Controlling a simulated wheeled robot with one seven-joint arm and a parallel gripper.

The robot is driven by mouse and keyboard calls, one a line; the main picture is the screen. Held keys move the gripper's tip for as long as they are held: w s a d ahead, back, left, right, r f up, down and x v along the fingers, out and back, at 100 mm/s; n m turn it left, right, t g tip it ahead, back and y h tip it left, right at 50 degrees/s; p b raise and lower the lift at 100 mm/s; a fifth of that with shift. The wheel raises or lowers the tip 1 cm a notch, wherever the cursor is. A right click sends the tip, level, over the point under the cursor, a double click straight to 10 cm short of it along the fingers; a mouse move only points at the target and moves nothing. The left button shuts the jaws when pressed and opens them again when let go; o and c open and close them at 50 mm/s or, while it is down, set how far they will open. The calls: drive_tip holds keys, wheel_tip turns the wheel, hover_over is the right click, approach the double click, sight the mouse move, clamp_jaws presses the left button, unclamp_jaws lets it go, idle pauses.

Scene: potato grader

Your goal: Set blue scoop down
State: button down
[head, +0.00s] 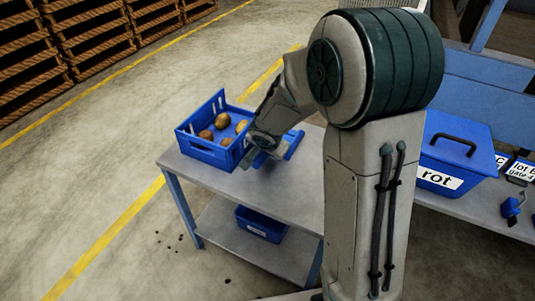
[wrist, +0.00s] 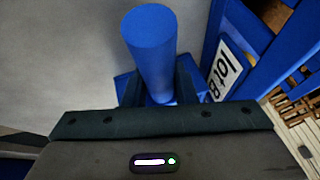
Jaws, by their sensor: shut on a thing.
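My gripper (wrist: 160,88) is shut on the upright round handle of the blue scoop (wrist: 148,38). In the head view the blue scoop (head: 293,146) shows partly beside my gripper (head: 264,153), at the table's (head: 287,187) back right of the crate. Its lower part shows only as blue edges behind the fingers in the wrist view, and I cannot tell whether it touches the tabletop. The blue crate (head: 205,152) with several potatoes stands just left of my gripper. Its "lot B" label (wrist: 228,68) shows at the right in the wrist view.
A lidded blue box marked "rot" (head: 440,179) stands on a bench at right, with label cards (head: 519,169) and a small blue tool (head: 511,208). A blue bin (head: 262,224) sits on the table's lower shelf. The tabletop's front is clear. Wooden crates (head: 95,38) stand far left.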

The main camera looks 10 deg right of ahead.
drive_tip(key=c, duration=1.2)
unclamp_jaws()
drive_tip(key=shift+o, duration=0.2)
drive_tip(key=d+p+v, duration=0.1)
drive_tip(key=p+v, duration=0.4)
drive_tip(key=v, duration=0.6)
drive_tip(key=s+d+r+n+g, duration=0.1)
drive_tip(key=s+n, duration=0.1)
drive_tip(key=s, duration=0.4)
drive_tip(key=s+d+r+n+g, duration=0.2)
drive_tip(key=s+n, duration=0.1)
drive_tip(key=s, duration=0.3)
drive_tip(key=s+d+r+n+g+y, duration=0.1)
drive_tip(key=s+d+n, duration=0.1)
drive_tip(key=s, duration=0.5)
drive_tip(key=shift+r+n, duration=0.4)
drive_tip(key=shift+n, duration=0.3)
